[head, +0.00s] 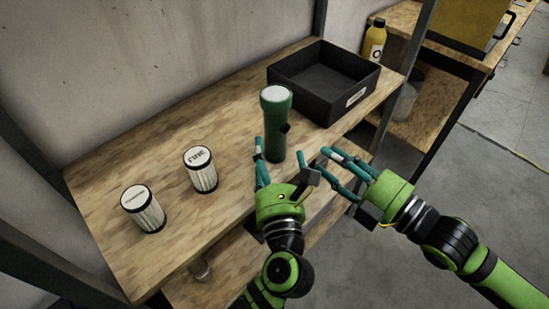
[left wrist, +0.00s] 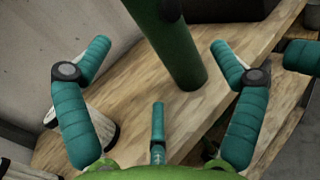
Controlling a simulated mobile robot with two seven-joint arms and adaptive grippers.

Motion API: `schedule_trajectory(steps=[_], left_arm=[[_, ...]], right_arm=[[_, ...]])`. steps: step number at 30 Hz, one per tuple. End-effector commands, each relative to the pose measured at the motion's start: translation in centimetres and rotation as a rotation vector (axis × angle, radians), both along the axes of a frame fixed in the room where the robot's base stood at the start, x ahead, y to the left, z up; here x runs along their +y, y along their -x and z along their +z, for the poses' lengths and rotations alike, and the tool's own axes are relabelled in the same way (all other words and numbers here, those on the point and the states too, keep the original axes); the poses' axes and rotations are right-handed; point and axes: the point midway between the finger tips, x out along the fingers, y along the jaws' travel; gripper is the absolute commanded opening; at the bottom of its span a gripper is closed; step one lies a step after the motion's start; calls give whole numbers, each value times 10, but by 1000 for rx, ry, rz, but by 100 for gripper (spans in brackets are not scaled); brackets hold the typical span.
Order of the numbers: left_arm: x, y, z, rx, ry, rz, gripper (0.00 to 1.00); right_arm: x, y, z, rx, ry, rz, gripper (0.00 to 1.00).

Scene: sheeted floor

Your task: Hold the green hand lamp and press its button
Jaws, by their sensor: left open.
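The green hand lamp (head: 275,130) stands upright on the wooden shelf top, its pale lens facing up. A small dark button-like knob (head: 285,127) sticks out on its right side. In the left wrist view the lamp's green body (left wrist: 172,50) rises ahead, between and beyond the fingers. My left gripper (head: 283,172) is open at the near side of the lamp's base, and it holds nothing. In the left wrist view its fingers (left wrist: 158,65) are spread, apart from the lamp. My right gripper (head: 326,164) is open and empty, right of the lamp, its fingers pointing left.
Two ribbed canisters with dark rims, one nearer (head: 143,208) and one farther (head: 200,170), stand left of the lamp. A black open box (head: 288,97) sits behind it at right. A yellow bottle (head: 374,40) stands farther back. Bare wood (head: 225,125) lies left of the lamp.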

Motion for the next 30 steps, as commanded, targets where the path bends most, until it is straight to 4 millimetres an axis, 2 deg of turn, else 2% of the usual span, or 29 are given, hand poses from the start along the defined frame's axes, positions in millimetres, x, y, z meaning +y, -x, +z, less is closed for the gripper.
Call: schedule_trajectory(steps=[7,18,23,30], left_arm=[[-1,-12,-2,43,47,-6,93],[4,-62,-2,42,44,-7,93],[5,-71,-3,44,46,-7,93],[5,-71,-3,44,46,-7,93]], right_arm=[[0,0,0,0,0,0,39],[0,0,0,0,0,0,39],[0,0,0,0,0,0,39],[0,0,0,0,0,0,39]])
